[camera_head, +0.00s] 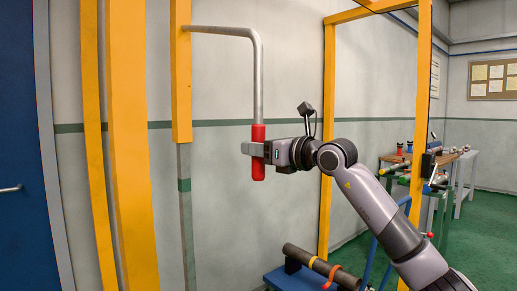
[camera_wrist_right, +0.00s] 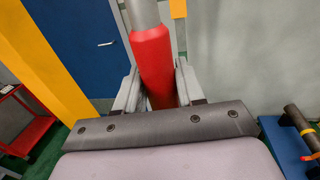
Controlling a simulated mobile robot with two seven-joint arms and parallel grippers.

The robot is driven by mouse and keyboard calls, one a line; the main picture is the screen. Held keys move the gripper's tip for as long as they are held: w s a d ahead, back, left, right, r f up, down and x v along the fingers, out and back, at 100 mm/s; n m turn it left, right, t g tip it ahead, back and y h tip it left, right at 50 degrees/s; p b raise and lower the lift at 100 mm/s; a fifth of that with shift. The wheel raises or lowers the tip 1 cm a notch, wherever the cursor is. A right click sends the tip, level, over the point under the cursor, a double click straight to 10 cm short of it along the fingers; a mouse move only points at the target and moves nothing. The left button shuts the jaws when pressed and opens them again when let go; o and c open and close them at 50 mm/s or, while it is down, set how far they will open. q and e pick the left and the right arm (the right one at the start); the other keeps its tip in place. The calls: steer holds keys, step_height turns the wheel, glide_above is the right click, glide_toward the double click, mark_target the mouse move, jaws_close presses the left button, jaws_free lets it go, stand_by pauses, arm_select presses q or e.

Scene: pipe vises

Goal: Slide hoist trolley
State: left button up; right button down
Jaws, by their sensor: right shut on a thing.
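A grey bent metal handle (camera_head: 257,80) comes out from a yellow beam (camera_head: 181,70), runs right and then bends straight down. Its lower end has a red grip (camera_head: 258,170). My right gripper (camera_head: 254,149) is shut around the red grip, near its middle. In the right wrist view the red grip (camera_wrist_right: 152,62) stands between the two fingers (camera_wrist_right: 154,90). The trolley that the handle may belong to cannot be made out. My left gripper is not in view.
Yellow posts (camera_head: 130,150) stand at the left beside a blue door (camera_head: 18,150). A blue cart (camera_head: 290,278) bears a dark pipe (camera_head: 310,262) with coloured bands at the lower middle. A workbench (camera_head: 440,160) with tools stands at the right.

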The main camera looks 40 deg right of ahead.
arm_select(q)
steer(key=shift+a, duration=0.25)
arm_select(e)
steer(key=shift+a+f, duration=0.3)
steer(key=shift+a, duration=0.05)
steer(key=shift+a, duration=0.1)
steer(key=c, duration=0.9)
jaws_free()
steer(key=shift+o, duration=0.5)
steer(key=shift+r, duration=0.15)
steer(key=shift+r, duration=0.1)
steer(key=shift+s, duration=0.1)
